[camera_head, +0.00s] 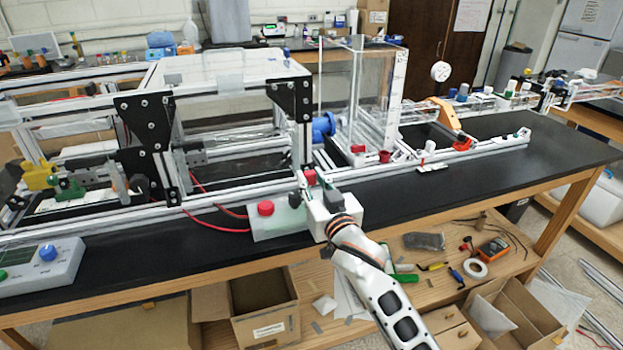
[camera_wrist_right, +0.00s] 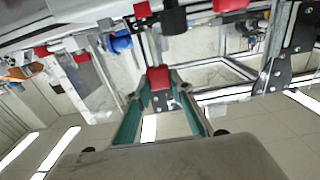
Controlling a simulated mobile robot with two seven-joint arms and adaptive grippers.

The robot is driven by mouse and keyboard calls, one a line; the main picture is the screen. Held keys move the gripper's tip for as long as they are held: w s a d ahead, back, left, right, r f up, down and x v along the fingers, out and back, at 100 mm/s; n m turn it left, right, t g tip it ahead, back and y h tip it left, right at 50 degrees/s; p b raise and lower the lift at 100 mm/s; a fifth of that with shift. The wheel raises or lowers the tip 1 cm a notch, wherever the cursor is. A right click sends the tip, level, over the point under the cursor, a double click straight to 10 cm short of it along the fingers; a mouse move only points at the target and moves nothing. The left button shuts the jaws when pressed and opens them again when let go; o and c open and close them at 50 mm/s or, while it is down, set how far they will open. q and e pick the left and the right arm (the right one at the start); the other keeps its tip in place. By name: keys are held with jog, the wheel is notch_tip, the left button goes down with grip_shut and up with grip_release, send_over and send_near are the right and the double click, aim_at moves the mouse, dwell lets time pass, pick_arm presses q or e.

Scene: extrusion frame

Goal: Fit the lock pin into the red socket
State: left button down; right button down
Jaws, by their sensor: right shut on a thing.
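My right gripper (camera_head: 316,187) is over the front rail, at the middle of the bench. In the right wrist view its teal fingers (camera_wrist_right: 160,92) are shut on a small red-topped piece (camera_wrist_right: 158,78), which seems to be the lock pin; it also shows as red in the head view (camera_head: 310,177). The fingers hide most of its body. A small red round part (camera_head: 385,156), possibly the red socket, is on the frame to the right, apart from the gripper. Another red part (camera_head: 358,149) is just left of it. I cannot tell for sure which is the socket. My left gripper is not in view.
A white box with a red button (camera_head: 265,208) stands left of my right gripper, with red cable nearby. A clear upright box (camera_head: 350,90) rises behind. Black brackets (camera_head: 147,122) stand on the frame at left. The black bench top (camera_head: 480,170) is mostly clear at right.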

jog(key=shift+p, duration=1)
dwell(1.3)
jog(key=shift+f+b, duration=0.8)
jog(key=shift+f, duration=0.4)
jog(key=c, duration=1.7)
grip_release()
jog(key=v, duration=1.2)
